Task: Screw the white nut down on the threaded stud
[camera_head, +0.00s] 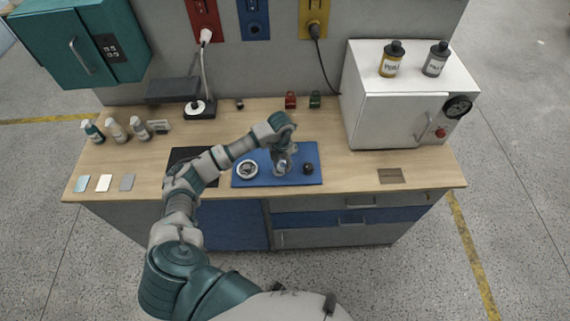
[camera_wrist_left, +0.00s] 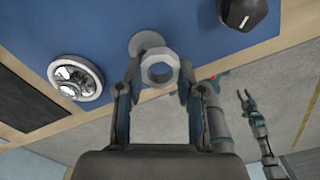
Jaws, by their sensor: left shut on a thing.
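My left gripper (camera_head: 282,166) is over the blue mat (camera_head: 306,152). In the left wrist view the left gripper (camera_wrist_left: 160,75) is shut on the white nut (camera_wrist_left: 160,53), a pale hexagonal ring with its hole facing the camera. A grey round disc (camera_wrist_left: 146,39) on the mat shows just beyond the nut; it may be the base of the threaded stud. The stud's thread cannot be made out, nor whether the nut touches it. My right gripper (camera_wrist_left: 245,97) shows at the right of the left wrist view, open and empty, away from the mat.
A round white-rimmed gauge (camera_head: 247,169) lies left of my left gripper on the mat. A black knob (camera_head: 308,168) is close on its right. A black panel (camera_head: 185,156) lies left of the mat. A white cabinet (camera_head: 380,120) stands at the bench's right.

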